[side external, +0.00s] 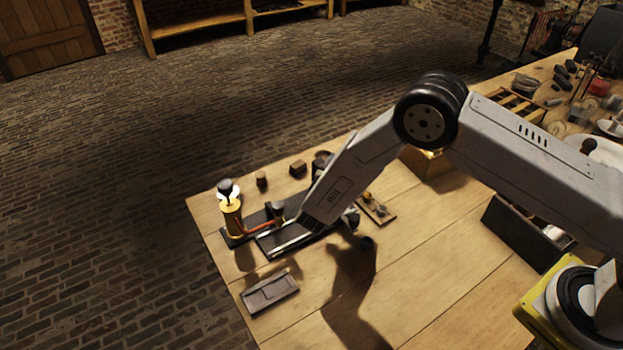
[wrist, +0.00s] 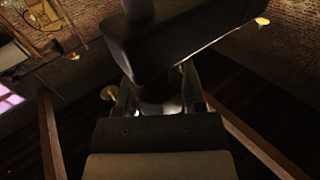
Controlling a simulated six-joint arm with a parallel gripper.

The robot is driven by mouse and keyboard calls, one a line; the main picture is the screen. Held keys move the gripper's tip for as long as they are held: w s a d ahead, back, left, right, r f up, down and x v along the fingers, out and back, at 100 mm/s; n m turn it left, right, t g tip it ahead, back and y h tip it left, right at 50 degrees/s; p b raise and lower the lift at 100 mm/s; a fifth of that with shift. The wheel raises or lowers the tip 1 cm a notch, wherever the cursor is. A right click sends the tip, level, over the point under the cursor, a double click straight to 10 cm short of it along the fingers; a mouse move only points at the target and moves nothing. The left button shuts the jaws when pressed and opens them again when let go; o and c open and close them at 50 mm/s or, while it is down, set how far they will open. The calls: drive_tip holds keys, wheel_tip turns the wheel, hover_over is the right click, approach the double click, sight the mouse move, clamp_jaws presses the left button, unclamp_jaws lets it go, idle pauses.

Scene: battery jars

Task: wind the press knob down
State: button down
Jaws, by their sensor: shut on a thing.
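In the wrist view, my gripper (wrist: 160,100) is shut, with a dark rounded piece between its fingers; I take this for the press knob. It is too dark to see the contact clearly. A wide dark block (wrist: 175,42) lies just beyond the fingers and hides much of what is behind. A dark base with a pale metal rail (side external: 272,246) reaches out from under the arm. At its left, a brass jar (side external: 232,221) stands upright with a white disc and dark top.
A flat grey tray (side external: 270,292) lies in front on the wooden table (side external: 335,295). Small brown blocks (side external: 298,168) stand behind the base. A small wooden plate (side external: 377,208) and a dark open box (side external: 525,228) are to the right. The table's front middle is clear.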

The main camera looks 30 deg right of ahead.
drive_tip(key=shift+g, duration=0.3)
drive_tip(key=shift+c, duration=0.9)
unclamp_jaws()
drive_tip(key=v, duration=0.8)
drive_tip(key=shift+d, duration=0.1)
